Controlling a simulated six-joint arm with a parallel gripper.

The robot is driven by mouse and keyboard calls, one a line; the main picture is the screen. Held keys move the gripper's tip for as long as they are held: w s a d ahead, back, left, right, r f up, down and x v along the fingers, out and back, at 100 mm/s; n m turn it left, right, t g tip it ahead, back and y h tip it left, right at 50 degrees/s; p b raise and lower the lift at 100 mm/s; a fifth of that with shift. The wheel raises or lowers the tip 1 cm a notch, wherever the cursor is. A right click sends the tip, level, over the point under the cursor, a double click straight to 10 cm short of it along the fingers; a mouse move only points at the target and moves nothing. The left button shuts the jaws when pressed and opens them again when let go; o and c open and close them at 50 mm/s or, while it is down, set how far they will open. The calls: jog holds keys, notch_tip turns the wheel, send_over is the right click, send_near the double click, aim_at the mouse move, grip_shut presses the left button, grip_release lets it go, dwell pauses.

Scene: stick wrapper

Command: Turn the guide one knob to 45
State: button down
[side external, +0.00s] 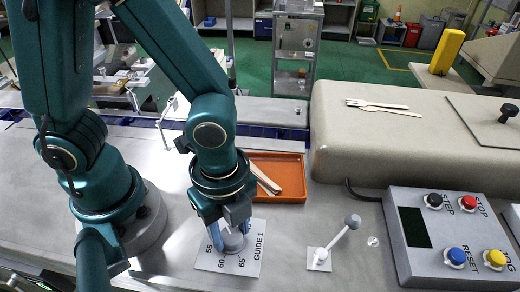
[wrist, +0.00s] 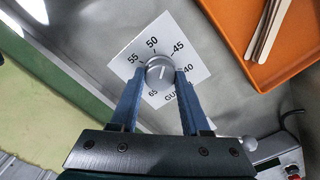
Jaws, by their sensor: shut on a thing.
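The guide one knob (wrist: 160,73) is a round grey dial on a white plate (wrist: 201,69) marked "GUIDE 1". In the wrist view the numbers 55, 50, 45 and 40 run around its far side, with 65 near the bottom. A short pale line on the knob's top runs roughly up and down in that view; I cannot tell its exact reading. My gripper (wrist: 158,80) has its two blue fingers shut on the knob's sides. The side external view shows my gripper (side external: 233,236) pointing down over the knob (side external: 233,243), partly covering the plate.
An orange tray (side external: 290,196) with wooden sticks stands just behind the plate. A grey lever (side external: 340,235) stands to the right. Farther right is a control box (side external: 418,269) with coloured buttons. A large beige housing (side external: 360,145) with wooden cutlery on top stands behind.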

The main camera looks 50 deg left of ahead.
aim_at(231, 235)
jog(key=shift+m, duration=1.9)
jog(key=shift+c, duration=1.9)
grip_release()
jog(key=shift+r, duration=0.15)
jog(key=shift+r, duration=2.45)
